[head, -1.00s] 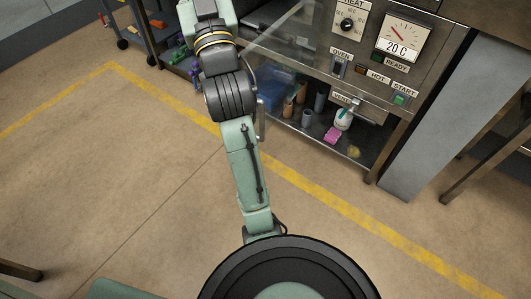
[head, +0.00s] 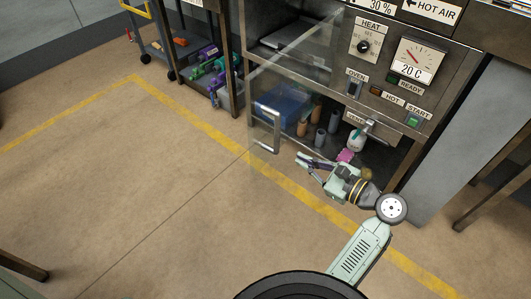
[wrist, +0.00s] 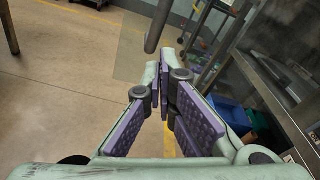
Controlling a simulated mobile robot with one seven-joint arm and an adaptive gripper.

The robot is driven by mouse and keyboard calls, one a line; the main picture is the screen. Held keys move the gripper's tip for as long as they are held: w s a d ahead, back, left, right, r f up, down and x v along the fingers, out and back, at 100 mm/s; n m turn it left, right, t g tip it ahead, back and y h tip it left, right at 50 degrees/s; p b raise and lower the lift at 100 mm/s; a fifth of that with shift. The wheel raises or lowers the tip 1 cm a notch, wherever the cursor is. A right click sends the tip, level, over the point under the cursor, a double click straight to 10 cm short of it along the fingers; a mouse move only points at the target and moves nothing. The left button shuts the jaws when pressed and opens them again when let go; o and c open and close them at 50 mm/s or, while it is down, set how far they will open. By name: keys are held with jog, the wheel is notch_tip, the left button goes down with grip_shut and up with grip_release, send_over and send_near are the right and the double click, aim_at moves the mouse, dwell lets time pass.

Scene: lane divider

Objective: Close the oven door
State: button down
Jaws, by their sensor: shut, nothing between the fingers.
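The oven (head: 289,48) stands at the upper middle of the head view. Its clear glass door (head: 262,95) is open, standing out from the oven front. The metal door handle (head: 276,132) is near the door's free edge; it also appears as a dark bar in the wrist view (wrist: 158,25), with the glass (wrist: 130,55) to its left. My gripper (head: 303,161) is shut and empty, just right of and below the handle in the head view. In the wrist view the fingertips (wrist: 165,72) point towards the handle. I cannot tell whether they touch the door.
The control panel (head: 393,65) is right of the door. A lower shelf holds a blue bin (head: 283,103), several cylinders and a white bottle (head: 355,140). A trolley (head: 165,38) stands at the upper left. The floor at left is clear, with a yellow line (head: 190,118).

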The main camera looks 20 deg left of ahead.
aim_at(256, 149)
jog(key=s+d+m+g+y, duration=0.1)
jog(key=s+d+m+y, duration=0.1)
jog(key=s+m, duration=0.15)
jog(key=shift+n, duration=0.45)
jog(key=x, duration=0.8)
jog(key=s+x, duration=0.1)
jog(key=x, duration=0.4)
jog(key=shift+w+a+f+p, duration=0.1)
jog(key=shift+a+p, duration=0.15)
jog(key=shift+p, duration=0.15)
